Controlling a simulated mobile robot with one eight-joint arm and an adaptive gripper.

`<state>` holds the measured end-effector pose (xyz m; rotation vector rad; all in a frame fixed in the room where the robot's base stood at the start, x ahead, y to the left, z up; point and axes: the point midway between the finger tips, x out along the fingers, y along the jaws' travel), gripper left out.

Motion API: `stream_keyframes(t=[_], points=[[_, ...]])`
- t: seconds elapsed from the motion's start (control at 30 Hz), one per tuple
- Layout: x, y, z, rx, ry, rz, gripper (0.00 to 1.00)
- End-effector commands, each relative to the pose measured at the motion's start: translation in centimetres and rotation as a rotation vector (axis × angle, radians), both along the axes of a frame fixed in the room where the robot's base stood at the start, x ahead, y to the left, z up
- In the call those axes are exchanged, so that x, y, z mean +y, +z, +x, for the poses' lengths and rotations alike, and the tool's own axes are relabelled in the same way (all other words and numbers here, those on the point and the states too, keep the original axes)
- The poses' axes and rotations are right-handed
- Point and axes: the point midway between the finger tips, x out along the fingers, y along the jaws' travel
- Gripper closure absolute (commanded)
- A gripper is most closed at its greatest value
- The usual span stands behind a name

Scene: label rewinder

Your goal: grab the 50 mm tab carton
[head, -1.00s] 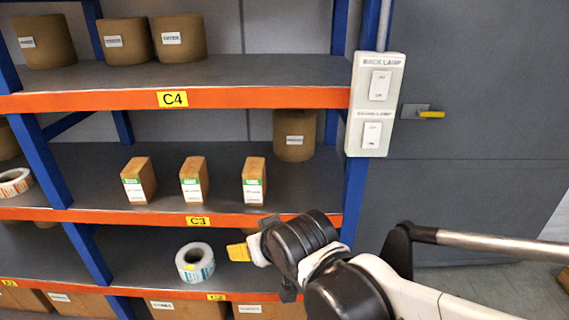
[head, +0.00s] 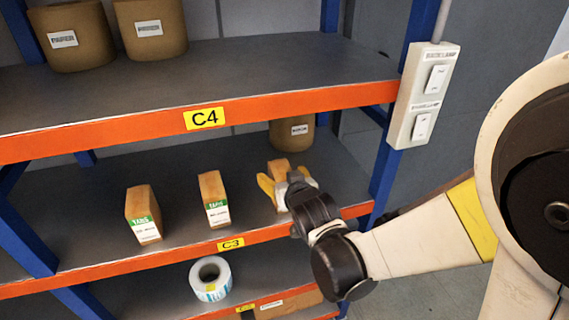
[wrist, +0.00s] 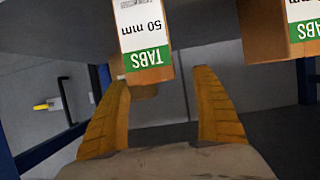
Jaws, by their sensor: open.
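The 50 mm tab carton (wrist: 143,40) is brown with a white and green label reading "50 mm TABS", upside down in the wrist view. In the head view it is the rightmost carton (head: 279,167) on shelf C3, mostly hidden behind my gripper (head: 285,180). My gripper (wrist: 160,78) is open, its yellow fingers pointing at the carton. In the wrist view the carton sits left of the middle of the finger gap, its label end near the left fingertip. I cannot tell whether they touch.
A second tab carton (head: 214,200) stands left of it and shows in the wrist view (wrist: 275,35). A third carton (head: 143,214) is farther left. A brown roll (head: 292,133) stands behind. Shelf C4's orange beam (head: 290,105) is above, a blue post (head: 387,165) to the right.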

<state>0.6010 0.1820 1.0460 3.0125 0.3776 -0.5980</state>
Motion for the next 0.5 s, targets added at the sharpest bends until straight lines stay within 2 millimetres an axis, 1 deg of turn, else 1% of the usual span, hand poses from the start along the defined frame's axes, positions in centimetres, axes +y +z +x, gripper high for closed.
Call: stream_keyframes(t=[0.03, 0.1, 0.33, 0.5], points=[[0.2, -0.5, 0.8, 0.0, -0.001, 0.0, 0.22], [0.3, -0.8, 1.4, 0.0, -0.001, -0.001, 0.22], [0.4, -1.3, 2.9, 0.001, -0.001, 0.0, 0.22], [0.5, -2.3, 5.5, 0.001, -0.001, -0.001, 0.22]])
